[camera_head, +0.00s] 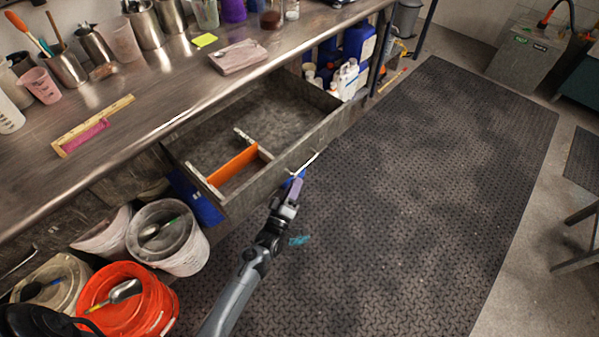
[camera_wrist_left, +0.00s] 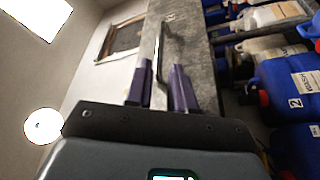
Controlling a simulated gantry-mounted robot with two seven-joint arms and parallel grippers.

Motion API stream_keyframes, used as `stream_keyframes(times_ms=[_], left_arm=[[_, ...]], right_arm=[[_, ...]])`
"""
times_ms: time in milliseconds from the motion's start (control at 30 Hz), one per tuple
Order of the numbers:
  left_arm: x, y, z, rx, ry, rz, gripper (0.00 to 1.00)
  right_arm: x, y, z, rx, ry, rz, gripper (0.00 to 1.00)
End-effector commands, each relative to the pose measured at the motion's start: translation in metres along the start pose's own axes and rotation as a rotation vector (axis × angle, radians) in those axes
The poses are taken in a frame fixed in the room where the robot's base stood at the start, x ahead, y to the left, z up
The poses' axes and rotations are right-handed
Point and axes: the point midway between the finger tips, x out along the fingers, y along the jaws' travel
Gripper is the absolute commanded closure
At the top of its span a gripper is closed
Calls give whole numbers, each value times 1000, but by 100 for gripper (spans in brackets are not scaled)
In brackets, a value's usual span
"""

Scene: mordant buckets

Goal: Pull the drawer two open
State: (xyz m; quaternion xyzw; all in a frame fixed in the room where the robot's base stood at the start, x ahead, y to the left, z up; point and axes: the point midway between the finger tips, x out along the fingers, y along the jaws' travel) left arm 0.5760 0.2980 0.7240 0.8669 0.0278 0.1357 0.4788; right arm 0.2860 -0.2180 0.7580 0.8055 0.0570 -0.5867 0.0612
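The drawer (camera_head: 270,180) is a dark grey metal drawer under the workbench, standing pulled out with its inside visible. A thin metal bar handle (camera_head: 305,165) is on its front face. It also shows in the left wrist view (camera_wrist_left: 160,55), running in between the fingers. My left gripper (camera_head: 296,178) is at the drawer front, by the handle. In the left wrist view its two purple fingers (camera_wrist_left: 160,92) stand apart, one on each side of the handle, with a gap visible. Drawer labels are not readable. My right gripper is not in view.
An orange divider with pale ends (camera_head: 233,168) sits in the drawer. White buckets (camera_head: 168,236) and an orange bucket (camera_head: 128,300) stand below left. Blue containers (camera_head: 358,42) stand under the bench beyond the drawer.

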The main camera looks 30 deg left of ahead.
Motion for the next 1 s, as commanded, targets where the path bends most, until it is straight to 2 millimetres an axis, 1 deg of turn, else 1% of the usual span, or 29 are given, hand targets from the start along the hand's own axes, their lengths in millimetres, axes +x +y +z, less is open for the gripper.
stream_keyframes(times_ms=[33,100,300,833,933,1000], left_arm=[[-8,1,0,0,-1,-1,77],[-17,1,0,0,-1,-2,77],[-30,0,0,0,0,0,77],[-34,-1,0,1,-2,-3,77],[-45,-7,0,8,-14,-20,77],[-58,-15,-1,23,-35,-37,77]], right_arm=[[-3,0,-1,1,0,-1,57],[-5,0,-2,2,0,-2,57],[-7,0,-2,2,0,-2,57],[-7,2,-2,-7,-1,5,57],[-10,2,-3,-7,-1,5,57],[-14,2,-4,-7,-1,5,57]])
